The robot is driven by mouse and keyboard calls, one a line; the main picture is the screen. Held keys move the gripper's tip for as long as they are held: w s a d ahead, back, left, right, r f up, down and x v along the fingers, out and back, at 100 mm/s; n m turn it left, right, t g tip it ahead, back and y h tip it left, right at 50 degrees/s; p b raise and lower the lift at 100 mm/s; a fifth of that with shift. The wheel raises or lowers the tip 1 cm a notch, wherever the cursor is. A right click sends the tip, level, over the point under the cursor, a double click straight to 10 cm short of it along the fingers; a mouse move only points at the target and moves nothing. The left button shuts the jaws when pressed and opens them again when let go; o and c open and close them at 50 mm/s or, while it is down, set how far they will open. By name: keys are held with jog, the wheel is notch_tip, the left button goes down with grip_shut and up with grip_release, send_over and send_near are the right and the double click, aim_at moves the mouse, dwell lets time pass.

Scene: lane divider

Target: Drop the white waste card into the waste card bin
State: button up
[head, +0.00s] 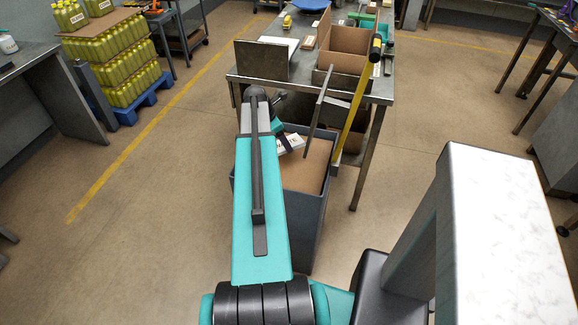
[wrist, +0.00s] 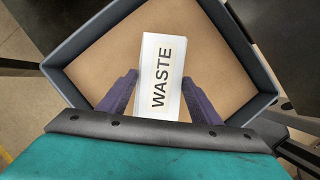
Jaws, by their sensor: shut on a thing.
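The white waste card (wrist: 163,75), printed WASTE, is between the two dark fingers of my gripper (wrist: 159,100) in the wrist view. My gripper is shut on it. The card is over the open waste card bin, whose grey rim (wrist: 85,35) frames it; the brown inside shows around the card. In the head view the card (head: 290,144) shows at the bin's far left part, partly hidden by my arm. The grey bin (head: 308,225) stands on the floor in front of the table. My fingertips are mostly hidden in the head view.
A metal table (head: 372,88) stands just behind the bin, with a cardboard box (head: 342,42) and an upright grey panel (head: 261,61) on it. A yellow post (head: 357,100) rises by the table's front right. Bottles on a blue pallet (head: 150,100) stand at far left. Floor at left is clear.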

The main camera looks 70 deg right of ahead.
aim_at(282, 158)
jog(key=shift+f+b, duration=2.6)
jog(key=shift+f, duration=0.4)
jog(key=o, duration=1.1)
jog(key=shift+r, duration=0.15)
jog(key=shift+b+v, duration=0.45)
jog(key=shift+v, duration=6.35)
